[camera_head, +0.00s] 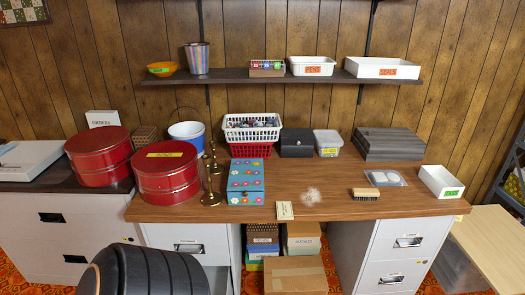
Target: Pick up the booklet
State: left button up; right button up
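A small cream booklet (285,210) with faint dark print lies at the front edge of the wooden desktop, near the middle. It looks flat and seems to reach the very edge. Neither of my grippers is in view.
Red round tins (167,172), brass candlesticks (211,185), a white basket (252,128), a brush (366,194) and a white bin (440,182) stand on the desk. A shelf (225,77) hangs above. A black ribbed object (150,272) is in front at left.

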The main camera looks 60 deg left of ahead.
aim_at(284, 212)
jog(key=i+u, duration=0.15)
jog(key=u, duration=0.3)
jog(key=i+u, duration=0.2)
jog(key=u, duration=0.3)
jog(key=i+u, duration=0.15)
jog(key=u, duration=0.3)
